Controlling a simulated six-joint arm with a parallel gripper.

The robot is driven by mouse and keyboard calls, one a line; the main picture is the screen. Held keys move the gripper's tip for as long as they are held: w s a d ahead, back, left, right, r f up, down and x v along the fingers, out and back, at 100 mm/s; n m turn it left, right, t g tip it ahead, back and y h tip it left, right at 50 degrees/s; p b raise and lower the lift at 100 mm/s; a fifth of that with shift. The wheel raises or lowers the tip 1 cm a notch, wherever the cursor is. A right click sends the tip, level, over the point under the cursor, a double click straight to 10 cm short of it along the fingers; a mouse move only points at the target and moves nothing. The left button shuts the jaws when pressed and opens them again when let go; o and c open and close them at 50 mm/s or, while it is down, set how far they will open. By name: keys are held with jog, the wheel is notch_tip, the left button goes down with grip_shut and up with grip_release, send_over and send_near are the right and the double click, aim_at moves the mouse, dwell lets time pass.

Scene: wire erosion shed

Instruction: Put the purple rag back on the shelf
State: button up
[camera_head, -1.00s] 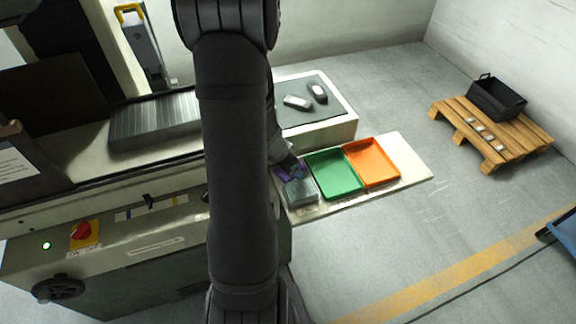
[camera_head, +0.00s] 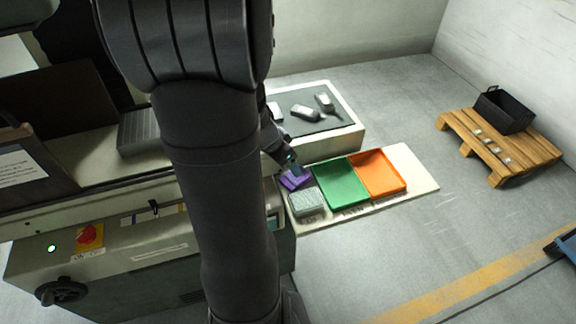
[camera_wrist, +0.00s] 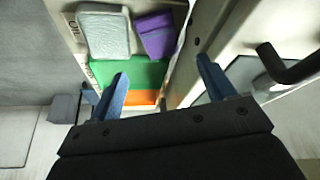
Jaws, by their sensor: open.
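The purple rag (camera_head: 295,180) lies at the left end of the pale shelf (camera_head: 418,172), behind a grey block-like pad (camera_head: 306,202). In the wrist view the rag (camera_wrist: 155,36) lies beside the grey pad (camera_wrist: 104,34), near the shelf edge. My gripper (camera_head: 291,162) is just above and behind the rag in the head view; its fingertips are small there. In the wrist view my gripper (camera_wrist: 165,82) is open, with its two blue fingers spread and nothing between them. The rag lies beyond the fingertips, apart from them in that view.
A green tray (camera_head: 341,184) and an orange tray (camera_head: 378,174) stand on the shelf right of the rag. Behind is a raised block with a dark mat (camera_head: 335,123) and several small objects. A machine (camera_head: 120,250) stands left. A pallet (camera_head: 535,148) with a black bin is far right.

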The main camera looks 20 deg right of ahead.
aim_at(294, 177)
jog(key=shift+v, duration=0.85)
jog(key=shift+f, duration=0.1)
jog(key=x, duration=1.2)
jog(key=shift+f, duration=0.1)
